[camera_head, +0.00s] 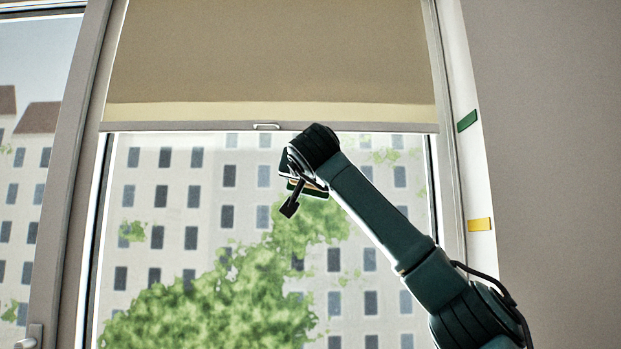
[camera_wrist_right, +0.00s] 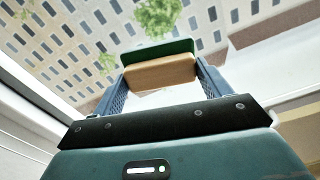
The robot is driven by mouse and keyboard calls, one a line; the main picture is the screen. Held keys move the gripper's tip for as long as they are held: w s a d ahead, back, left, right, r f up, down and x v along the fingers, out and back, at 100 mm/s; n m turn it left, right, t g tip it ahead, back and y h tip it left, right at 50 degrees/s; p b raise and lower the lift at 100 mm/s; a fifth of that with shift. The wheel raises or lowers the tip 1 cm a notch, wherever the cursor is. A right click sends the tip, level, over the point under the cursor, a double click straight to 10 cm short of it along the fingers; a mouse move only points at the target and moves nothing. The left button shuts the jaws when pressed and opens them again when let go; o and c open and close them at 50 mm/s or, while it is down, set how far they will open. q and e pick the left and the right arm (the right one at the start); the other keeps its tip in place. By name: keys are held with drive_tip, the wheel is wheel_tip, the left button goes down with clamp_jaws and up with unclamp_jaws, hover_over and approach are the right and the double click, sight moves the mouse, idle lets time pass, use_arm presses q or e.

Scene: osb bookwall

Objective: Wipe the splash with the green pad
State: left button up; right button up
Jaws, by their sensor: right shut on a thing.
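The green pad (camera_wrist_right: 157,50) is a block with a green face and a tan back. My right gripper (camera_wrist_right: 160,78) is shut on the tan part, one finger at each side, with the green face turned outward toward the window. In the head view my right gripper (camera_head: 298,186) is raised in front of the window pane (camera_head: 230,190), just below the blind's lower edge, and mostly hides the pad. I cannot tell whether the pad touches the glass. I cannot pick out the splash for sure; green patches on the pane blend with the tree outside. My left gripper is not in view.
A beige roller blind (camera_head: 270,60) with a small handle (camera_head: 266,126) covers the upper window. The right window frame carries a green tag (camera_head: 467,121) and a yellow tag (camera_head: 480,225). A window handle (camera_head: 30,338) shows at lower left. A grey wall (camera_head: 550,170) stands at right.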

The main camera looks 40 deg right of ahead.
drive_tip(key=shift+w+d, duration=0.1)
drive_tip(key=shift+s+d, duration=2.35)
drive_tip(key=shift+d, duration=0.6)
drive_tip(key=w+a, duration=0.4)
drive_tip(key=a, duration=0.1)
drive_tip(key=shift+w+a, duration=0.4)
